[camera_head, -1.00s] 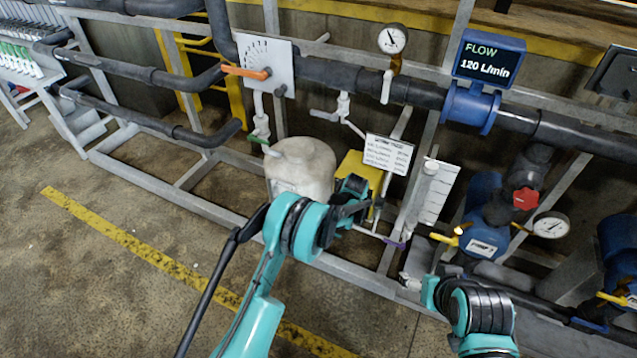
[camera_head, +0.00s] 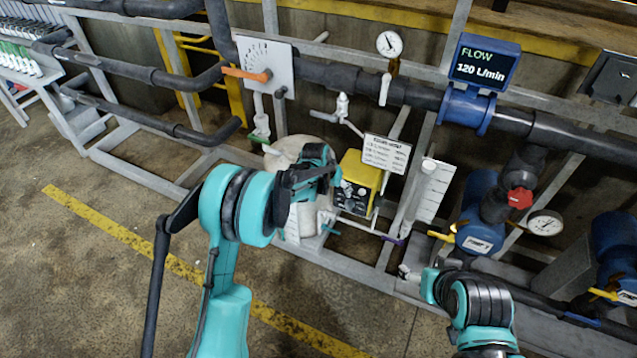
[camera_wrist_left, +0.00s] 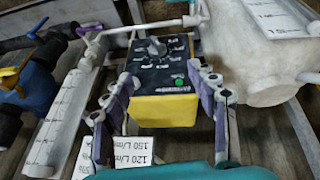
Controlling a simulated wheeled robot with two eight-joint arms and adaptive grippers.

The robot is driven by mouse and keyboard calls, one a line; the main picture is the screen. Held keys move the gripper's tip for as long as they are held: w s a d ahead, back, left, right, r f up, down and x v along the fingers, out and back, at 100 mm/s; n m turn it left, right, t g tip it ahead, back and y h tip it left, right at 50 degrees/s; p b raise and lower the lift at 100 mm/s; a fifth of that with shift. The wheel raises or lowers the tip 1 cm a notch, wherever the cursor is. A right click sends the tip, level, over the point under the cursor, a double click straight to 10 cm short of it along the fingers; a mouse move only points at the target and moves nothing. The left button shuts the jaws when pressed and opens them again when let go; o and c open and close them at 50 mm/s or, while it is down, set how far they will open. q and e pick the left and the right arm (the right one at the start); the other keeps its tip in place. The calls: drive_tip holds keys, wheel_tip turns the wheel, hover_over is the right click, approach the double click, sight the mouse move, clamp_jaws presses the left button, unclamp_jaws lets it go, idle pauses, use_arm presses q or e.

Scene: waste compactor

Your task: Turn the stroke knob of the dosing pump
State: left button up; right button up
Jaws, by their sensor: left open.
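The dosing pump is a yellow box (camera_head: 361,172) with a dark front panel, right of the white tank in the head view. In the left wrist view the yellow housing (camera_wrist_left: 163,110) is near the middle. Its grey knob (camera_wrist_left: 157,47) stands on the black panel among small white markings, with a green button nearer me. My left gripper (camera_wrist_left: 160,78) is open, its purple and grey fingers on either side of the pump in that view, with nothing between them touching the knob visibly. In the head view my left gripper (camera_head: 332,182) is left of the pump. My right gripper (camera_head: 407,273) is low and unclear.
A white tank (camera_head: 290,150) stands behind my left gripper. A white card (camera_head: 386,153) is above the pump, and a graduated column (camera_head: 432,188) stands to its right. A lower pipe with a purple handle (camera_head: 393,240) runs nearby. Open floor lies front left.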

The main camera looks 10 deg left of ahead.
use_arm(q)
drive_tip(key=s+a+r, duration=0.4)
drive_tip(key=s+r, duration=0.4)
drive_tip(key=r, duration=0.3)
drive_tip(key=shift+s+a+r+n+t+y, duration=0.2)
drive_tip(key=shift+a+r+n+t+y, duration=0.1)
drive_tip(key=shift+a+t, duration=0.1)
use_arm(e)
drive_tip(key=shift+s+a+f, duration=0.2)
drive_tip(key=shift+s+f, duration=0.1)
drive_tip(key=shift+s, duration=0.15)
